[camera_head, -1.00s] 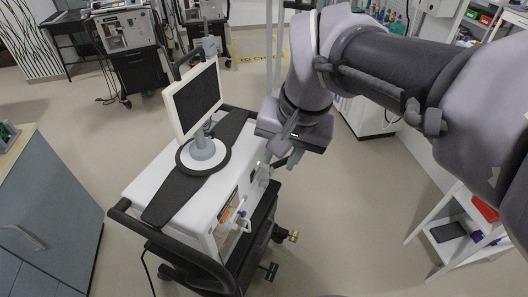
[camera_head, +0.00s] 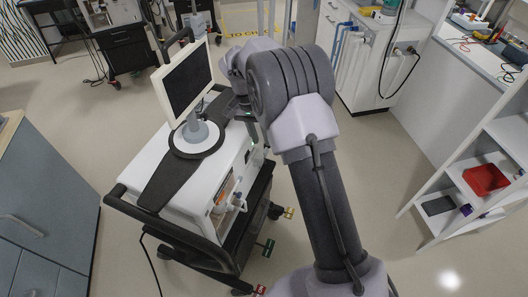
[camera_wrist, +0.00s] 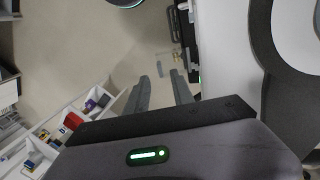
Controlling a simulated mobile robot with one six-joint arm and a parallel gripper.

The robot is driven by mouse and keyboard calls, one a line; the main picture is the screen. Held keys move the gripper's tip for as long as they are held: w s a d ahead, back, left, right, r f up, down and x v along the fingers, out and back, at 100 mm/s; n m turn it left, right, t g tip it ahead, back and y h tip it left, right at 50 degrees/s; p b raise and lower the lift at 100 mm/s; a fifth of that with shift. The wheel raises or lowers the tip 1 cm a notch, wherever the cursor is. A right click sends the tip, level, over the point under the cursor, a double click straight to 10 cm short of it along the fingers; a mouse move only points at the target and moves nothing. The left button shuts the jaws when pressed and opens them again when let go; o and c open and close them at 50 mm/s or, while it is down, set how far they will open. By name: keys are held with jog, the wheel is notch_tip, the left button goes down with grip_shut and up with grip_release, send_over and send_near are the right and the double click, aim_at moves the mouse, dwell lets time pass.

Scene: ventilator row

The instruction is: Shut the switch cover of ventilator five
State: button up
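The ventilator is a white cart (camera_head: 205,175) with a tilted monitor (camera_head: 186,85) and a black rail. Its white top also fills the right side of the wrist view (camera_wrist: 225,45). I cannot make out a switch cover or read a number on it. My gripper (camera_wrist: 159,76) shows two dark fingers apart with nothing between them, in line with the floor beside the ventilator's dark side (camera_wrist: 189,40). In the head view my gripper is mostly hidden behind my arm, close to the ventilator's far right side.
A grey cabinet (camera_head: 45,205) stands at the left. A white shelf with a red bin (camera_head: 485,180) stands at the right. More carts (camera_head: 115,45) are at the back. Floor between cart and shelf is clear.

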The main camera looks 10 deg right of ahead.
aim_at(265, 150)
jog(key=b+x, duration=0.1)
jog(key=x, duration=0.4)
jog(key=shift+c, duration=0.4)
grip_shut()
